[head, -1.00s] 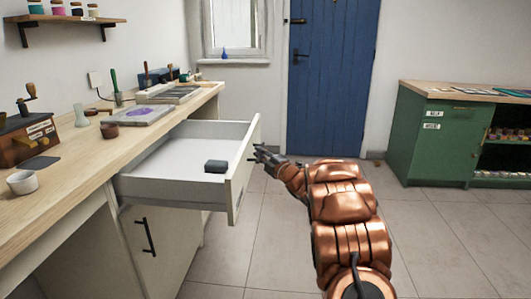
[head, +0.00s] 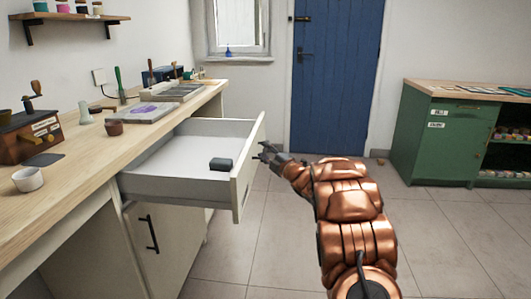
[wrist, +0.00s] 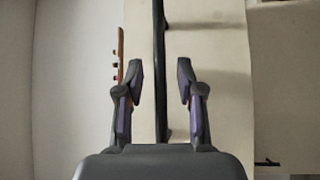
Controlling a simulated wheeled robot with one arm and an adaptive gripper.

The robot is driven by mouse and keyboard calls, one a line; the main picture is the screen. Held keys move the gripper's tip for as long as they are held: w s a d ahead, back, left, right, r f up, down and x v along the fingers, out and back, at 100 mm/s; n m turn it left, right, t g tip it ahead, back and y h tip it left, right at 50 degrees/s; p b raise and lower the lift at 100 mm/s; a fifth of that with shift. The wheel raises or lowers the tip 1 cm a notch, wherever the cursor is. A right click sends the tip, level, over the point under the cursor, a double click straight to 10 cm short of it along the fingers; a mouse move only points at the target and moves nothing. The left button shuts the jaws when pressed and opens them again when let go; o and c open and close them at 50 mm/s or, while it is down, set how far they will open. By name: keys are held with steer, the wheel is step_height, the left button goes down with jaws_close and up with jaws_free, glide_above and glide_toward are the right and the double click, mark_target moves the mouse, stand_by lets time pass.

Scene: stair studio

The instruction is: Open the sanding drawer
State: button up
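The drawer (head: 185,186) under the wooden worktop is pulled well out, and its white inside shows. A small dark block (head: 221,164) lies in it near the front panel. My gripper (head: 267,152) is just outside the drawer's front panel. In the wrist view, the gripper (wrist: 160,82) has its two fingers apart. The dark bar handle (wrist: 159,40) on the pale front panel (wrist: 215,65) runs between the fingers, with a gap on each side.
A cupboard door with a dark handle (head: 151,234) is below the drawer. The worktop (head: 85,150) holds a white cup (head: 28,179), a grinder and tools. A green cabinet (head: 425,140) stands at the right, a blue door (head: 335,80) at the back. The tiled floor between is clear.

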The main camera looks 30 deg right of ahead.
steer(key=s+d+f, duration=0.1)
steer(key=s, duration=1)
steer(key=shift+s+d+f, duration=0.3)
steer(key=shift+s+d, duration=0.05)
steer(key=shift+s, duration=0.05)
step_height(320, 180, up, 9)
steer(key=m+g+h+p, duration=0.4)
steer(key=m+h+p, duration=0.2)
steer(key=p, duration=0.2)
steer(key=s+a+r+m+g+h+p, duration=0.2)
steer(key=s+a+r+m+g+p, duration=0.25)
steer(key=s+p, duration=0.2)
steer(key=s+a+r+m+g+y+p, duration=0.1)
steer(key=s+a+g+p, duration=0.3)
steer(key=s+a, duration=0.4)
steer(key=s+a+r+m+g+y+p, duration=0.2)
steer(key=s+a, duration=0.7)
steer(key=s, duration=1)
steer(key=s+a+r+m+g+y+p, duration=0.2)
steer(key=s+a+r+m+g+p, duration=0.2)
steer(key=s, duration=0.9)
steer(key=a+g+p, duration=0.2)
steer(key=a+p, duration=0.2)
steer(key=a, duration=0.1)
steer(key=shift+s+r+g, duration=0.25)
steer(key=shift+r+g, duration=0.1)
steer(key=shift+a+m, duration=0.1)
steer(key=shift+m, duration=0.15)
